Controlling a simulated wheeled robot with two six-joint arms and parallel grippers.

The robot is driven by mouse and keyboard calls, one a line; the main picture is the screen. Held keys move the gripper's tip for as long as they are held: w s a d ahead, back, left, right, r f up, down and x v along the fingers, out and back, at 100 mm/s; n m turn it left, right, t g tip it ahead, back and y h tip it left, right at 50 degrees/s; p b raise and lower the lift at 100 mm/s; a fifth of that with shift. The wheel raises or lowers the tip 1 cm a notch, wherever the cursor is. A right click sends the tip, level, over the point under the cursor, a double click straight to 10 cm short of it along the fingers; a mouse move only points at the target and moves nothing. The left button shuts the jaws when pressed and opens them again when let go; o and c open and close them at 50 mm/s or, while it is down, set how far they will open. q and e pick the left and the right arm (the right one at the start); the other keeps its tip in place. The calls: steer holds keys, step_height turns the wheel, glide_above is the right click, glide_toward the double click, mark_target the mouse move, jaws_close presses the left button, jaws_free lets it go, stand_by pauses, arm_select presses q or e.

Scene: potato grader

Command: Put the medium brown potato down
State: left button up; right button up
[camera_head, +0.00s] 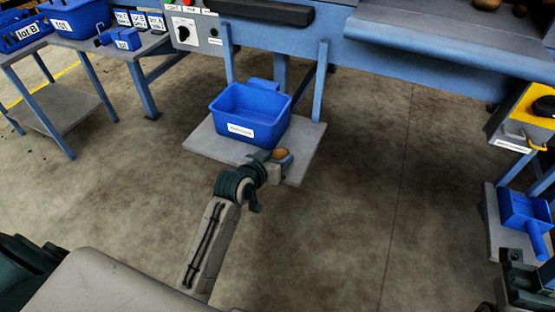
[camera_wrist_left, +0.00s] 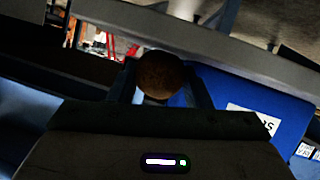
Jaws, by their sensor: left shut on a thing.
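My left gripper (camera_head: 284,159) is shut on the medium brown potato (camera_head: 281,154), which shows as a small brown lump at the end of the arm. In the left wrist view the potato (camera_wrist_left: 160,74) is round and dark brown, held between the two dark fingers (camera_wrist_left: 160,90). In the head view the gripper is in front of a blue tub (camera_head: 218,120) with a white label, over the near edge of its grey platform. The potato's height above the platform is hard to tell. My right gripper is not clearly visible.
The tub stands on a low grey platform (camera_head: 205,143) between blue legs of the grader (camera_head: 345,50). A table with blue bins (camera_head: 75,18) is at upper left. A yellow unit (camera_head: 532,115) and a blue scoop-like container (camera_head: 527,212) are at right. The floor nearby is clear.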

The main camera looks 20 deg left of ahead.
arm_select(q)
steer(key=o, duration=1)
steer(key=shift+f, duration=0.1)
